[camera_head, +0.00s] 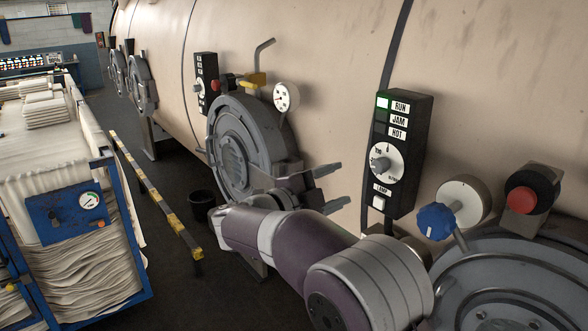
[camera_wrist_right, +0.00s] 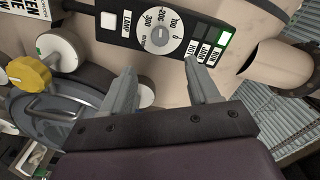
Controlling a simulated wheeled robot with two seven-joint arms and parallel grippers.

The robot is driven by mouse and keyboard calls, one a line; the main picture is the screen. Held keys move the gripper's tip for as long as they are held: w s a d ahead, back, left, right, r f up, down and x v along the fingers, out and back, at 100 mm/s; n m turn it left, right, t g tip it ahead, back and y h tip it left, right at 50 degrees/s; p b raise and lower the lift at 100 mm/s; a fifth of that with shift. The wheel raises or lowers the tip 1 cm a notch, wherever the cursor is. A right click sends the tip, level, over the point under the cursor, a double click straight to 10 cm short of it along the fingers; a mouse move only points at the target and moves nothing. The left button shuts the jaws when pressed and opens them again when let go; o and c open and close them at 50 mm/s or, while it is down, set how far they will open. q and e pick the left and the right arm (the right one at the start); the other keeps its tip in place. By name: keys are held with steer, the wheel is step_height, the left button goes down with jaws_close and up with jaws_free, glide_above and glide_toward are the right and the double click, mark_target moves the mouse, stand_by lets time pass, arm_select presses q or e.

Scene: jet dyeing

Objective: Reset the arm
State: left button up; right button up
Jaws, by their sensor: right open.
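My right arm reaches in from the lower right in the head view. My right gripper (camera_head: 328,187) is open and empty, its two fingers pointing right towards the beige vessel (camera_head: 330,50). It is to the left of the black control box (camera_head: 402,150), apart from it in the picture. In the right wrist view the open fingers of the right gripper (camera_wrist_right: 165,92) have nothing between them, and the control box (camera_wrist_right: 185,35) with its dial lies beyond them. My left gripper is not in view.
A round grey hatch (camera_head: 240,150) with a pressure gauge (camera_head: 286,97) is behind the gripper. A blue knob (camera_head: 436,221) and a red button (camera_head: 523,200) sit at the right. A blue cart (camera_head: 75,220) of cloth and a yellow-black barrier (camera_head: 155,192) stand left.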

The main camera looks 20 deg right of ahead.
steer(key=w+a+f+n+t+y, duration=0.4)
steer(key=w+a+n+t+y, duration=0.3)
steer(key=n, duration=0.1)
steer(key=s+a+f+n+g+y, duration=0.1)
steer(key=s+a+f+n+y, duration=0.2)
steer(key=a+f+n+y, duration=0.65)
steer(key=s+d+f+n+g+y, duration=0.25)
steer(key=s+f+n+g, duration=0.5)
steer(key=s+f, duration=0.5)
steer(key=s+d+f+n+g+h, duration=0.1)
steer(key=s+d+g, duration=0.1)
steer(key=s+d, duration=0.2)
steer(key=s+d+f+g+h, duration=0.1)
steer(key=s+d, duration=0.3)
steer(key=s, duration=0.6)
steer(key=shift+s+d+f+n+g, duration=0.25)
steer(key=shift+s+f+n+g, duration=0.05)
steer(key=shift+f+n+g, duration=0.15)
